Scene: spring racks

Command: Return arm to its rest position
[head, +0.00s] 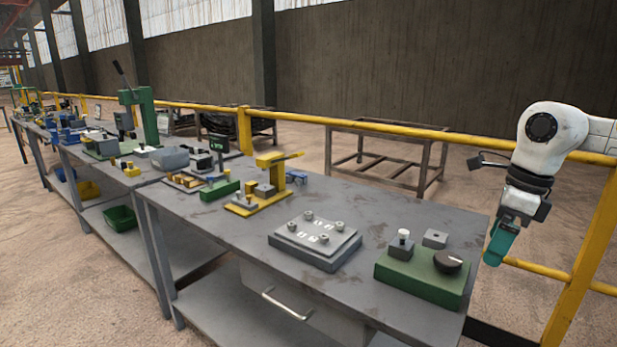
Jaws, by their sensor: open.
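My white arm reaches in from the right edge and bends downward. My gripper (497,252) hangs at its end, with teal finger parts pointing down, just beyond the right end of the grey workbench (375,205). The gripper is open, and I see nothing held in it. The fingers overlap in this view, so the gap between them is hard to see. The gripper looks apart from the bench and from the green block fixture (420,279) to its lower left.
The green fixture carries a black knob (448,262). A grey plate with several round posts (317,238) and a yellow fixture (270,175) stand farther left. A yellow railing (400,130) runs behind the bench, with a post (583,262) right of my gripper. An empty metal frame (385,145) stands behind.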

